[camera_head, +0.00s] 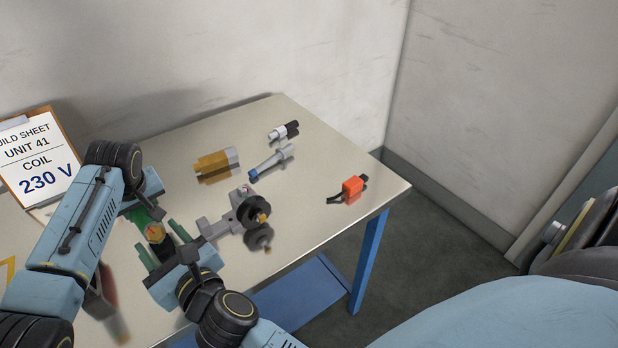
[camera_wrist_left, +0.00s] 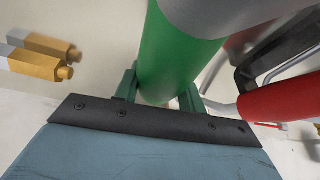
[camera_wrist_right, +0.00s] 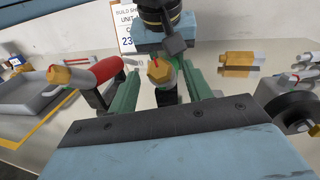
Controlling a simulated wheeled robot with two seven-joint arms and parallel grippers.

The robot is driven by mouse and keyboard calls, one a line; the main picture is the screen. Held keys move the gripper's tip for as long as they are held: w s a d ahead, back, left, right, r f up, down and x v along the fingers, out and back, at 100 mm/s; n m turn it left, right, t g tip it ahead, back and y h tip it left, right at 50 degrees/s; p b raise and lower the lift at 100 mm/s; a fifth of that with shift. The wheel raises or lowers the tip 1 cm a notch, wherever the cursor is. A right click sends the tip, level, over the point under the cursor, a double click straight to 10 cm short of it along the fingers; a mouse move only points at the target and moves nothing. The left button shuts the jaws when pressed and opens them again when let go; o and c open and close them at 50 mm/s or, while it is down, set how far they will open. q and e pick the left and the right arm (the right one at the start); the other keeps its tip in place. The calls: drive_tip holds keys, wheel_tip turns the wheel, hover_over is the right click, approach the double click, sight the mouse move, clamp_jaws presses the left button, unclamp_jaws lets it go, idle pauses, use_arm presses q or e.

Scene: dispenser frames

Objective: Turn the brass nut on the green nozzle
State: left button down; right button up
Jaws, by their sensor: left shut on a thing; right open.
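The green nozzle (camera_wrist_left: 175,60) is held between the fingers of my left gripper (camera_wrist_left: 160,90); in the head view that arm mostly covers it. The brass nut (camera_wrist_right: 160,70) faces the right wrist camera, with a red mark on its face. It also shows in the head view (camera_head: 155,233). My right gripper (camera_wrist_right: 158,88) is open, with one green finger on each side of the nut. Gaps show between the fingers and the nut in the right wrist view. In the head view my right gripper (camera_head: 161,243) is just below my left one.
A grey fixture (camera_head: 218,228) with a black wheel stands right of the grippers. A yellow-brass part (camera_head: 217,163), a blue-grey part (camera_head: 270,162) and an orange part (camera_head: 352,187) lie behind and right. A red nozzle (camera_wrist_right: 95,73) is close on the left. A build sheet (camera_head: 42,165) stands behind.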

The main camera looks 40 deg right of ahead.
drive_tip(key=s+d, duration=0.3)
drive_tip(key=s, duration=0.9)
drive_tip(key=w+d+n+t+h, duration=0.1)
drive_tip(key=w+d+n+h, duration=0.2)
drive_tip(key=d+n, duration=0.4)
drive_tip(key=w+d+n+h, duration=0.3)
drive_tip(key=w+d+n, duration=0.2)
drive_tip(key=d, duration=1.8)
drive_tip(key=shift+d+f+n+t, duration=0.4)
drive_tip(key=shift+f+n, duration=0.05)
drive_tip(key=shift+n, duration=1.35)
